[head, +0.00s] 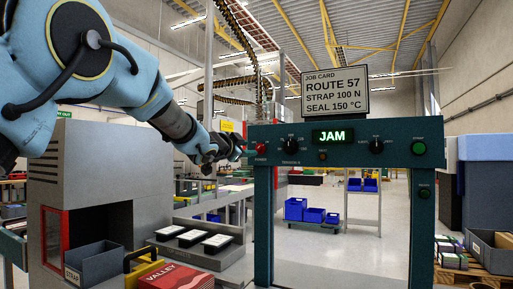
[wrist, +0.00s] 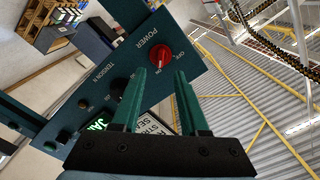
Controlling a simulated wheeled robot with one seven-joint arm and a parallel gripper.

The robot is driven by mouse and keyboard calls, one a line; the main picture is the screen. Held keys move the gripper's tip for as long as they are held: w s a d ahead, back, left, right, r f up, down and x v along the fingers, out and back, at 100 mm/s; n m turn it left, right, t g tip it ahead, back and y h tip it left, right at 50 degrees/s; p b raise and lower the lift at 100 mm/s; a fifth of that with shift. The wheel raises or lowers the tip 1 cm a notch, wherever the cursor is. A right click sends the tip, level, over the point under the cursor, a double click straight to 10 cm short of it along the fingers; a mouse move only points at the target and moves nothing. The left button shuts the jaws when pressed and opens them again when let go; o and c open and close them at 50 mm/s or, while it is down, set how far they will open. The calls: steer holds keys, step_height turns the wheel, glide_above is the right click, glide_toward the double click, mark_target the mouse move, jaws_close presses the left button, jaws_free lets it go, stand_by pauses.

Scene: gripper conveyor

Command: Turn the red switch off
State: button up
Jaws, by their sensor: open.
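The red switch (head: 262,149) is a round knob at the left end of the dark teal panel (head: 290,160), above the word POWER. In the wrist view the red switch (wrist: 161,56) shows close up, with ON and OFF marks beside it. I cannot surely tell which mark it points to. My gripper (head: 240,147) is just left of the switch in the head view. In the wrist view my gripper (wrist: 166,71) has its two green fingers apart, with nothing between them. The switch lies just beyond the fingertips, and I see no clear contact.
The panel also carries black knobs (head: 290,144), a lit JAM display (head: 333,136) and a green button (head: 418,148). A job card sign (head: 335,91) stands on top. Below left are a grey bin (head: 96,262) and a red box (head: 160,277).

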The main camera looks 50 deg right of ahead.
mark_target(257, 148)
steer(key=p+x, duration=0.2)
steer(key=x, duration=0.5)
steer(key=shift+p, duration=0.3)
jaws_close()
